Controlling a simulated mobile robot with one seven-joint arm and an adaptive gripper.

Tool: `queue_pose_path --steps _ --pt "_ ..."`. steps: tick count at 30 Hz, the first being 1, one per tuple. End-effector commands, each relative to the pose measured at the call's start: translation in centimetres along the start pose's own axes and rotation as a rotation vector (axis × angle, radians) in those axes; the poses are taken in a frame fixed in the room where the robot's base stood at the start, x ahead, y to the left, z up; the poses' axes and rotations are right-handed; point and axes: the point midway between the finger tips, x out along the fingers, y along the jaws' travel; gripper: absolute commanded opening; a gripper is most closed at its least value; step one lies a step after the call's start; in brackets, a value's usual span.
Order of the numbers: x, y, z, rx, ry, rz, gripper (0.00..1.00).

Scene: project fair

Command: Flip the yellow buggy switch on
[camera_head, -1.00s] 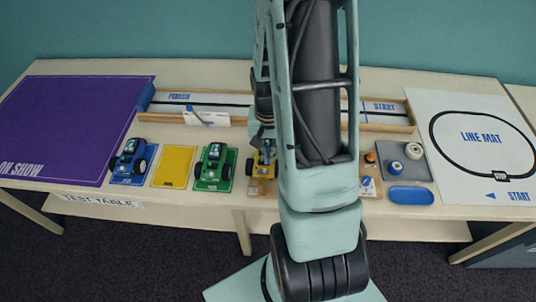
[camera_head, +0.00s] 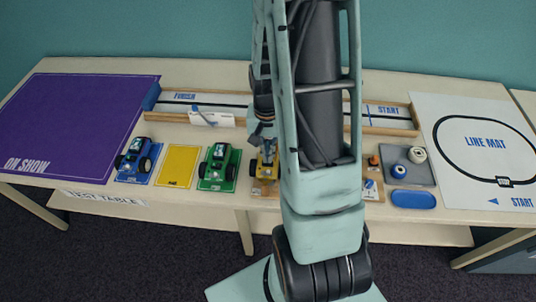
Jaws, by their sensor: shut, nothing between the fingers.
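The yellow buggy (camera_head: 266,171) stands on the table near the middle, on a tan board, partly hidden by my arm. My gripper (camera_head: 264,146) is shut and empty, pointing down at the top of the yellow buggy. I cannot tell whether it touches the buggy. The buggy's switch is too small or hidden to make out.
A green buggy (camera_head: 217,168) and a blue buggy (camera_head: 137,160) stand to the left, with an empty yellow mat (camera_head: 180,166) between them. A walled track (camera_head: 230,107) runs behind. A grey tray (camera_head: 424,174) and a blue dish (camera_head: 413,199) lie to the right.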

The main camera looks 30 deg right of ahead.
Motion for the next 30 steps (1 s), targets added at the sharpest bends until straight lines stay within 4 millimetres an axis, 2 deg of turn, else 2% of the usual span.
queue_pose_path --steps 1,7,18,24,30 --pt "-1.1 0.0 -0.2 0.0 0.002 0.0 0.0" --pt "-4.2 0.0 -0.9 -0.001 0.004 -0.001 0.0" --pt "-10.5 1.4 -0.9 0.0 0.004 -0.001 0.0" --pt "-12.5 1.8 -0.8 -0.001 0.001 0.0 0.0" --pt "-13.0 1.9 -0.7 -0.001 0.0 0.0 0.0"
